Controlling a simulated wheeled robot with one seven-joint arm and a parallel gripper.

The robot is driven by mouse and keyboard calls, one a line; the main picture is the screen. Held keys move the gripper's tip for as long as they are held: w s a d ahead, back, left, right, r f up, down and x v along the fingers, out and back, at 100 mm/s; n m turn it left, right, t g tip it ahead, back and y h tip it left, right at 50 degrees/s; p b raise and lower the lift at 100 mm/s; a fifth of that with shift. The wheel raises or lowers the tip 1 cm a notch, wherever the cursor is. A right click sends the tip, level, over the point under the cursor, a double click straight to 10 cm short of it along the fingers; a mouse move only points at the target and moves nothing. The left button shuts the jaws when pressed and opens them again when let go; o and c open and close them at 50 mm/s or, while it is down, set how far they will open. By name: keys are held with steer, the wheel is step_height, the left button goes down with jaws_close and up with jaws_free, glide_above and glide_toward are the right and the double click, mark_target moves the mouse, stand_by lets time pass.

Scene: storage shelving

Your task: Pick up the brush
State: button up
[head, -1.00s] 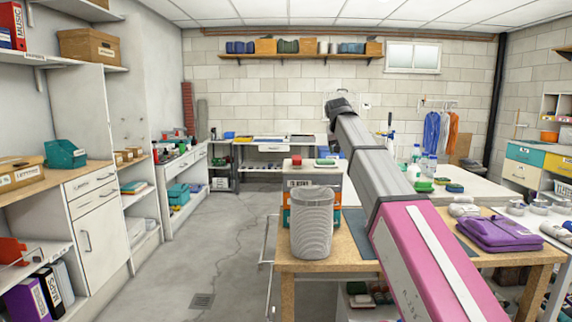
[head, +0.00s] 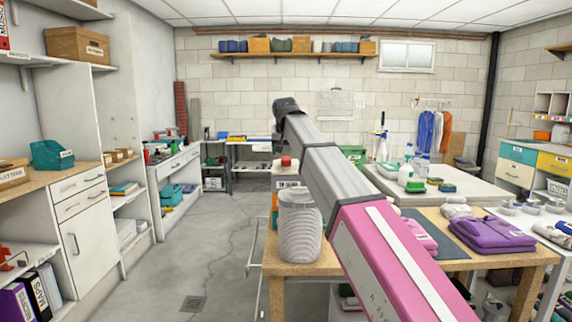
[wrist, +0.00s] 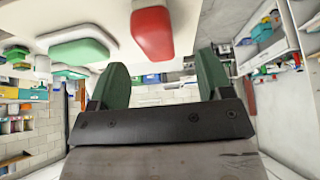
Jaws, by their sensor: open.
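My gripper shows in the wrist view (wrist: 162,65), its two green fingers apart with nothing between them. In the head view the dark end of my arm (head: 286,107) is raised over the workbench area, and its fingers are hidden. The wrist view appears upside down. A red block (wrist: 152,32) with a pale side shows just beyond the finger gap, apart from the fingers. A green and white block (wrist: 78,48) lies to its left. I cannot tell whether either is the brush. A slim blue and white upright item (head: 381,142) stands on the white table, too small to identify.
A ribbed grey bin (head: 300,225) stands on the wooden table (head: 285,263) beneath my arm. Purple folded cloth (head: 492,234) lies at the right. Bottles (head: 407,168) and small blocks stand on the white table (head: 470,192). Open floor (head: 215,240) lies at the left.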

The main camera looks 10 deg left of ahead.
mark_target(286, 158)
steer(key=shift+x, duration=2.65)
steer(key=shift+w+d+r, duration=0.1)
steer(key=shift+w+d, duration=0.05)
steer(key=c, duration=1.1)
steer(key=shift+r, duration=0.6)
step_height(286, 158, up, 3)
steer(key=shift+f, duration=0.1)
steer(key=s+a+r, duration=0.4)
steer(key=s+r, duration=0.3)
steer(key=s, duration=0.3)
steer(key=shift+s+a, duration=0.3)
steer(key=shift+s, duration=0.1)
